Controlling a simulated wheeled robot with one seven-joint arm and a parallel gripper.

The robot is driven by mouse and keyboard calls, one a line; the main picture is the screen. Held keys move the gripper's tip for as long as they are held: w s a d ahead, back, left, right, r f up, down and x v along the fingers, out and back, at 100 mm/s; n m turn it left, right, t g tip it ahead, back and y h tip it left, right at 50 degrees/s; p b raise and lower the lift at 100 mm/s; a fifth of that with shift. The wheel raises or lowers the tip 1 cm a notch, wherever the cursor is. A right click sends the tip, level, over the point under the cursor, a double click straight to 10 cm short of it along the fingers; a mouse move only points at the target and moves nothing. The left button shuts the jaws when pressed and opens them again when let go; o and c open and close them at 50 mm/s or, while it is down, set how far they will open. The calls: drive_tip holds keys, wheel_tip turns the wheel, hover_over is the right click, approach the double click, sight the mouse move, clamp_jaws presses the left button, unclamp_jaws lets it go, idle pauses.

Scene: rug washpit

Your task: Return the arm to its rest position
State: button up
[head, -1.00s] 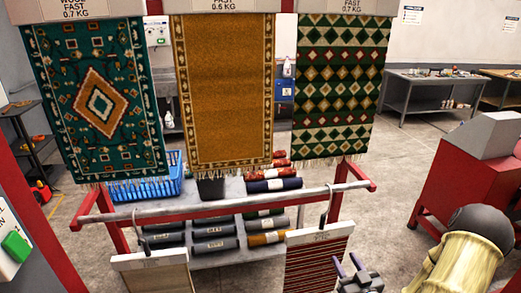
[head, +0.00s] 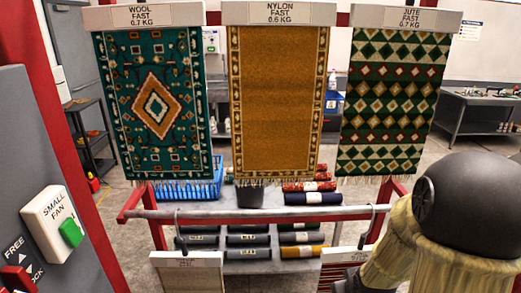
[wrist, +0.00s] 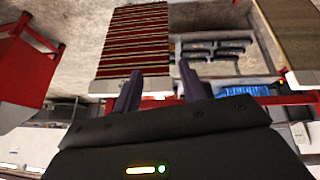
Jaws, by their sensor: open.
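My gripper (wrist: 160,88) shows in the wrist view with its two dark fingers apart and nothing between them. Beyond the fingers is a red striped rug (wrist: 135,40) hanging from a white bar; I see no contact with it. In the head view my arm, with a black rounded joint and a pale ribbed sleeve, fills the lower right. It covers part of the striped rug's hanger (head: 345,255). The fingertips cannot be made out in the head view.
Wool (head: 155,110), nylon (head: 278,100) and jute (head: 392,110) rugs hang from labelled bars. A red rail (head: 255,212) runs below them. Rolled rugs (head: 312,198) and a blue basket (head: 205,190) lie behind. A small fan switch panel (head: 50,222) stands at the left.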

drive_tip(key=s+a+r+m+g, duration=0.1)
drive_tip(key=s+a+r+g, duration=0.2)
drive_tip(key=s+a+r, duration=0.2)
drive_tip(key=s+a, duration=0.2)
drive_tip(key=shift+s+m+y, duration=0.3)
drive_tip(key=shift+s+m, duration=0.05)
drive_tip(key=shift+m, duration=0.05)
